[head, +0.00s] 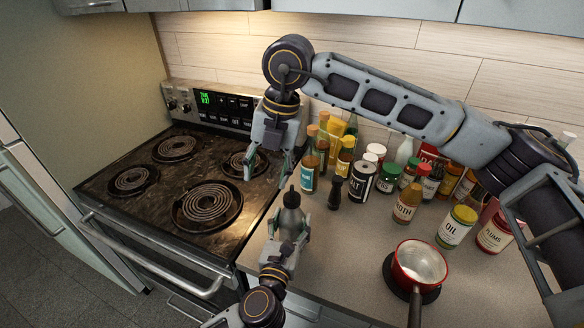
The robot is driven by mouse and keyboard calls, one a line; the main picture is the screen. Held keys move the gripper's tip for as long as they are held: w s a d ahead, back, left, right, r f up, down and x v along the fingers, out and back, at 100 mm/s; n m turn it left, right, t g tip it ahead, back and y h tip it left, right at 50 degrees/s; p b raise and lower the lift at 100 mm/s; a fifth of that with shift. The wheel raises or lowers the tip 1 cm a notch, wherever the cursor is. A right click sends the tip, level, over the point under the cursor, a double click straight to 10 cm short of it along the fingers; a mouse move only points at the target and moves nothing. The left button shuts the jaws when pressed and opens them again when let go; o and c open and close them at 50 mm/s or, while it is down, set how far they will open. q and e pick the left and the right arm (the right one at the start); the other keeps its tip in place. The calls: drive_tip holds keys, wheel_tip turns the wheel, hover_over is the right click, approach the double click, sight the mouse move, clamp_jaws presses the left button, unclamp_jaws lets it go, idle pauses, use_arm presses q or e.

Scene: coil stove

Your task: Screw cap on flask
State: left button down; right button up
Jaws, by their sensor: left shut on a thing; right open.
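A grey flask (291,218) with a dark top (292,197) stands upright near the counter's left edge, beside the stove. The dark top looks like the cap sitting on the neck; I cannot tell whether it is screwed tight. My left gripper (289,229) comes from below and is shut around the flask's body, hiding its lower part. My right gripper (267,174) hangs down from above, open and empty. In the picture it is just above and left of the flask's top, apart from it.
A coil stove (165,208) is at the left. Several bottles, jars and cans, including a salt can (361,181) and a small dark bottle (335,193), crowd the counter's back. A red pot (418,263) stands at the front right. Counter (335,255) between flask and pot is clear.

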drive_tip(key=d+n, duration=0.1)
drive_tip(key=n, duration=0.4)
drive_tip(key=d+n+h, duration=0.1)
drive_tip(key=n, duration=0.4)
drive_tip(key=w+d+n, duration=0.1)
drive_tip(key=n, duration=0.5)
drive_tip(key=shift+d+f+h, duration=0.15)
drive_tip(key=shift+h, duration=0.15)
drive_tip(key=n, duration=0.4)
drive_tip(key=shift+s+d+n, duration=0.1)
drive_tip(key=shift+d+n, duration=0.3)
drive_tip(key=n, duration=0.3)
drive_tip(key=shift+d+n+h, duration=0.25)
drive_tip(key=shift+n+h, duration=0.15)
drive_tip(key=n, duration=0.3)
drive_tip(key=shift+d+n, duration=0.2)
drive_tip(key=shift+n, duration=0.2)
drive_tip(key=n, duration=0.4)
drive_tip(key=shift+s, duration=0.1)
drive_tip(key=shift+f, duration=0.1)
